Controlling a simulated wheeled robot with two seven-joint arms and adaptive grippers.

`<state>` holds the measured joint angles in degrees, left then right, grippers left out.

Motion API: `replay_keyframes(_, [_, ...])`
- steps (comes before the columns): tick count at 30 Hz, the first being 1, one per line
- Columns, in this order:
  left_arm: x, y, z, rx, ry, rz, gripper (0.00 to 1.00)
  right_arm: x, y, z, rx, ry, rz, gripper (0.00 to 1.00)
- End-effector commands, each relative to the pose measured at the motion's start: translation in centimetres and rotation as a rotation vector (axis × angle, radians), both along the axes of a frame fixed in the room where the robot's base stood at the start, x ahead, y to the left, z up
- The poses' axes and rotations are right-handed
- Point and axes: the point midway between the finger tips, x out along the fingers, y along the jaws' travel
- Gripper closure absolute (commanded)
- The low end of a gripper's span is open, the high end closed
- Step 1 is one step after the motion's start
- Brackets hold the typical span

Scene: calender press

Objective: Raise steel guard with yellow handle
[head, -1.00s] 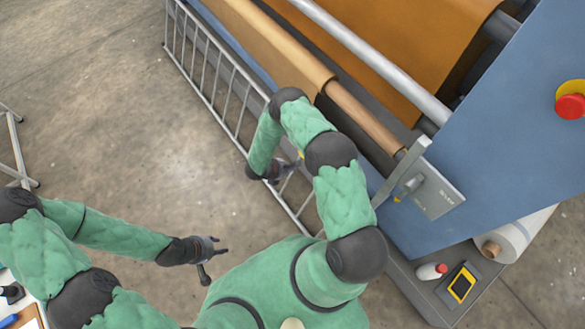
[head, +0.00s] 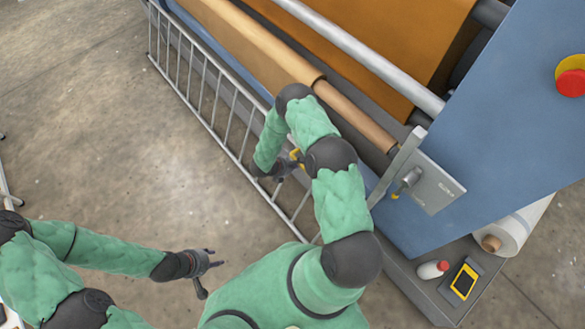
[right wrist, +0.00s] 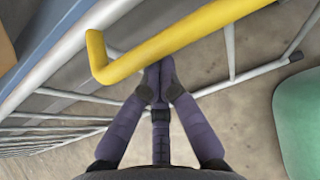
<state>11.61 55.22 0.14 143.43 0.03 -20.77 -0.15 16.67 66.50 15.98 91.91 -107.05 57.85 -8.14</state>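The steel guard (head: 222,110) is a barred grey frame along the front of the blue press, tilted out from it. Its yellow handle (head: 296,157) is partly hidden by my right arm; in the right wrist view the handle (right wrist: 180,38) is a thick bent bar running across the top. My right gripper (head: 283,170) is at the handle. In the right wrist view its fingers (right wrist: 158,88) come together, with their tips passing behind the handle and partly hidden; no finger shows in front of the bar. My left gripper (head: 210,272) is open and empty above the floor.
The blue press side (head: 480,130) carries a red button (head: 571,82) and a small lever latch (head: 408,182) near the guard's end. A white bottle (head: 432,269) and a yellow device (head: 463,282) lie on the ledge. The floor left of the guard is clear.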

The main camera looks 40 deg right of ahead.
Motion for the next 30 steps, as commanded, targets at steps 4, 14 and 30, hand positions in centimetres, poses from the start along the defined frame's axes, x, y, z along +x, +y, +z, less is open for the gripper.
replay_keyframes(4, [0.0,0.0,0.0,0.000,0.000,0.000,0.60,0.0,0.0,0.0,0.000,0.000,0.000,1.00])
replay_keyframes(14, [0.0,0.0,1.2,0.000,0.000,0.000,0.60,0.1,-0.1,2.1,-0.001,-0.003,0.000,1.00])
replay_keyframes(30, [0.0,0.0,10.1,0.000,0.000,0.000,0.60,0.4,-0.3,19.7,-0.008,-0.012,-0.002,1.00])
